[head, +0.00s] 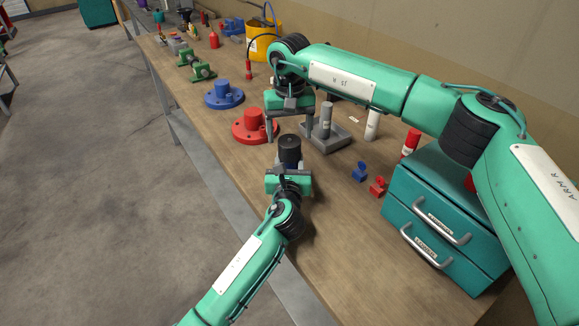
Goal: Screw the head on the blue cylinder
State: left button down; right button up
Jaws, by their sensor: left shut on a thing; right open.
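A dark cylinder (290,158) with a bluish body and a black, round top (290,141) stands upright above the wooden workbench. My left gripper (289,172) is shut around its lower part, coming from the near side. I cannot tell whether the black top is a separate head or how firmly it sits. My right gripper (291,130) points down with its fingers apart, just behind and above the black top. Nothing shows between its fingers. The cylinder's lower end is hidden by my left gripper.
A red flanged base (241,128) and a blue one (222,101) lie to the left. A teal drawer box (440,240) stands right. The bench's near part is clear.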

aim_at(289, 166)
jog(key=shift+f, duration=2.6)
